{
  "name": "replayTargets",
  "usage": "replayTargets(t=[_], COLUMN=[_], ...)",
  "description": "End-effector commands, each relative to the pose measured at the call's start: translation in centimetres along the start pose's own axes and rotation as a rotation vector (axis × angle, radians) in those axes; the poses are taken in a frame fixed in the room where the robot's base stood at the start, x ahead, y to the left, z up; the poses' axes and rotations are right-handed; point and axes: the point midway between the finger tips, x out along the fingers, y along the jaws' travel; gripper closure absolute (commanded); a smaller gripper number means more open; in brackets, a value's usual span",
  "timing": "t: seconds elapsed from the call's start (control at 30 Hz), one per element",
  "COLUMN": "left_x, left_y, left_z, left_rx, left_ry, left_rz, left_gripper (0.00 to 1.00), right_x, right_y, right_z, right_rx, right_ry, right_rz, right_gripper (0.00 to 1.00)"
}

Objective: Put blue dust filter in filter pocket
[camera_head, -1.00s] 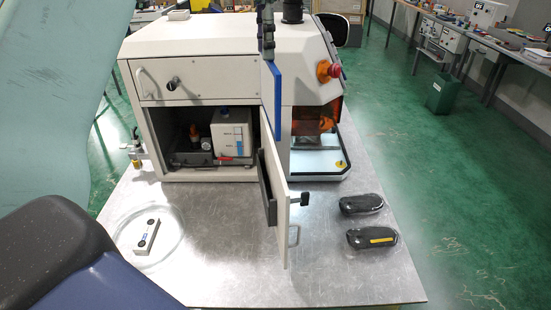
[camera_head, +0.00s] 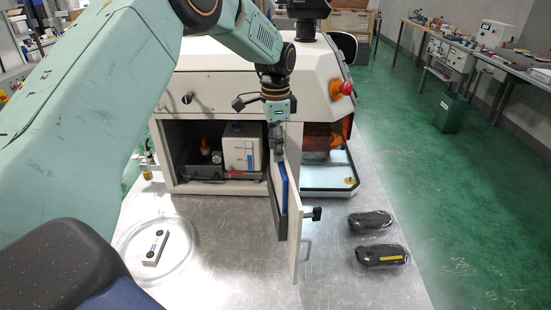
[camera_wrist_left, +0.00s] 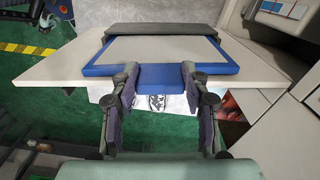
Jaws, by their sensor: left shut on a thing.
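The blue dust filter (camera_head: 285,186) is a thin blue frame around a pale panel. In the head view it stands upright, edge-on, at the inner face of the open white cabinet door (camera_head: 295,240). The dark filter pocket (camera_head: 277,203) is on that inner face. The filter's lower part appears to be between the pocket's front and the door; its depth is hidden. My left gripper (camera_head: 279,152) is above it, pointing down. In the left wrist view my left gripper (camera_wrist_left: 160,82) is shut on the filter's (camera_wrist_left: 100,70) blue tab. The pocket's dark edge (camera_wrist_left: 165,30) runs along the frame's far side. My right gripper is not seen.
The white machine (camera_head: 225,95) stands behind, its cabinet open with a white box (camera_head: 242,153) inside. A clear round dish (camera_head: 135,250) with a small white block lies at left. Two dark packs (camera_head: 371,221) lie right of the door. The front metal table is otherwise clear.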

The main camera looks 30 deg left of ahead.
Motion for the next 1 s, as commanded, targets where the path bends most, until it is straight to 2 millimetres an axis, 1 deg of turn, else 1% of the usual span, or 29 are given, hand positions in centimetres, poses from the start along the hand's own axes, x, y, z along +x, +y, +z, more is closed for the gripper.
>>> replayTargets(t=[0.17,0.4,0.5,0.63,0.67,0.9,1.0], left_x=[1.0,4.2,4.6,4.6,4.7,4.7,4.6], left_y=[0.0,0.0,-0.1,0.0,0.0,0.0,0.0], left_z=[0.0,0.1,0.0,0.0,0.0,0.0,0.0], left_rx=[0.000,0.000,0.000,0.000,0.000,0.000,0.000], left_ry=[0.000,-0.002,0.001,0.001,0.001,0.001,0.001], left_rz=[0.001,0.001,-0.002,-0.002,-0.001,-0.001,-0.001], left_gripper=[1.00,1.00,1.00,1.00,0.52,0.32,0.31], right_x=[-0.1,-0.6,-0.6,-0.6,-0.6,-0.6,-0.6], right_y=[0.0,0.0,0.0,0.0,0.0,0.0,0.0], right_z=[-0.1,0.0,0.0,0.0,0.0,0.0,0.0], right_rx=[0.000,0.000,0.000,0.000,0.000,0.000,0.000], right_ry=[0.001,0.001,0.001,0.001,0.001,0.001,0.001], right_rz=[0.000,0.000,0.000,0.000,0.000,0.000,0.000], right_gripper=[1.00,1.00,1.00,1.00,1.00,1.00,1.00])
